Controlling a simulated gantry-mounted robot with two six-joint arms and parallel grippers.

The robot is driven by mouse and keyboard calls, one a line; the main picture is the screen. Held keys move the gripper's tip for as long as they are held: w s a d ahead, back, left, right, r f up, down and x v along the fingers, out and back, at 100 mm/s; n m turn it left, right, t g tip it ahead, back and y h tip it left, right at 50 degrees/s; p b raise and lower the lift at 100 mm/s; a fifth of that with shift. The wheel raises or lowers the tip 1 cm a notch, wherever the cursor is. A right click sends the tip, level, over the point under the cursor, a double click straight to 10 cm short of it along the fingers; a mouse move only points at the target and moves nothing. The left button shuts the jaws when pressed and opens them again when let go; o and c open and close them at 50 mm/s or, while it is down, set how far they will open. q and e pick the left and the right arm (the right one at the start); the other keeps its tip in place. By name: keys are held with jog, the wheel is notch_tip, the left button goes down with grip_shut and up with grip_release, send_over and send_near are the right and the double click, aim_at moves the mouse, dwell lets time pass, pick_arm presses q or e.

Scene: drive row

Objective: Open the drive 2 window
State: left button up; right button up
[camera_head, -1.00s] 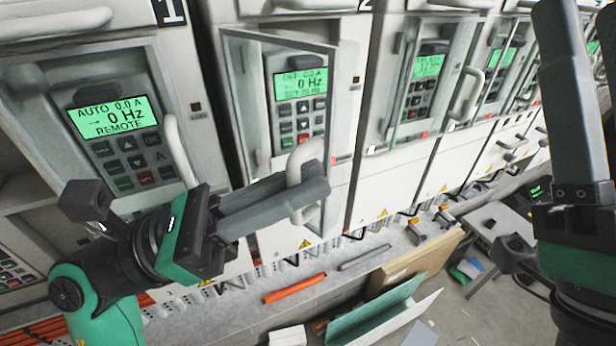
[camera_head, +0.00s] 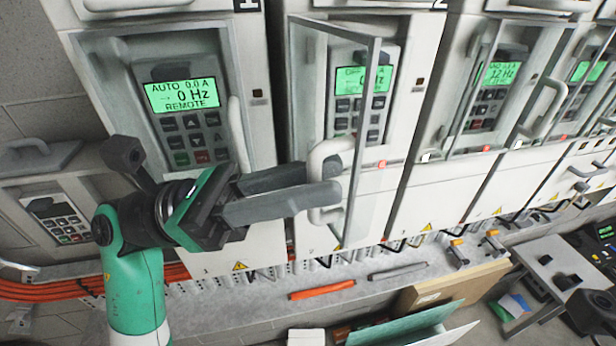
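The drive 2 window (camera_head: 365,110) is a clear pane in a thin frame. It is swung partly out from the cabinet, with its free right edge toward me. Its white loop handle (camera_head: 322,160) is on that free edge. My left gripper (camera_head: 325,182) comes in from the left, with its dark fingers around the handle, seemingly closed on it. The fingers hide part of the loop. The drive 2 panel (camera_head: 358,97) with a green display shows behind the window.
The drive 1 panel (camera_head: 183,115), reading 0 Hz, is left of drive 2. More drives stand to the right, the nearest with its own panel (camera_head: 495,85). Below are a grey ledge with an orange bar (camera_head: 322,289), a cardboard box (camera_head: 455,285) and a small table (camera_head: 545,275).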

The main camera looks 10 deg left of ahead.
pick_arm(q)
jog(key=b+v, duration=0.2)
jog(key=v, duration=0.5)
jog(key=shift+a, duration=0.3)
jog(key=shift+c, duration=0.2)
